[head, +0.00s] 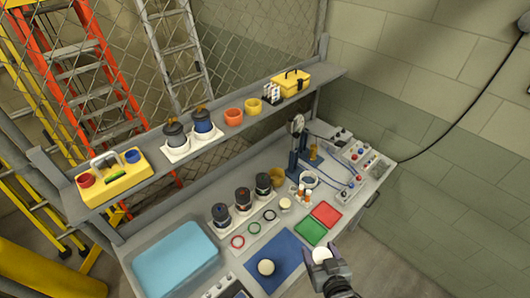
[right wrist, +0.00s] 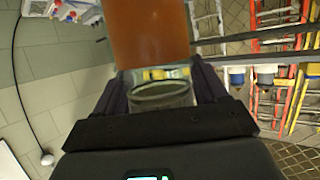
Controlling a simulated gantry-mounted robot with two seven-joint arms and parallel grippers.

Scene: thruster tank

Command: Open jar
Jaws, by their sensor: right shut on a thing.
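My right gripper (head: 322,262) is at the lower right of the head view, near the bench's front edge. It is shut on a jar with a round white top (head: 321,254). In the right wrist view the jar shows as a wide orange-brown cylinder (right wrist: 150,35) and a clear glass part (right wrist: 163,94) between the dark fingers (right wrist: 160,100). I cannot tell from these views whether the white top is a lid. My left gripper is not in view.
A light-blue tray (head: 175,262), dark canisters (head: 242,199) and a control box (head: 362,160) stand on the bench. A shelf (head: 215,140) runs behind.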

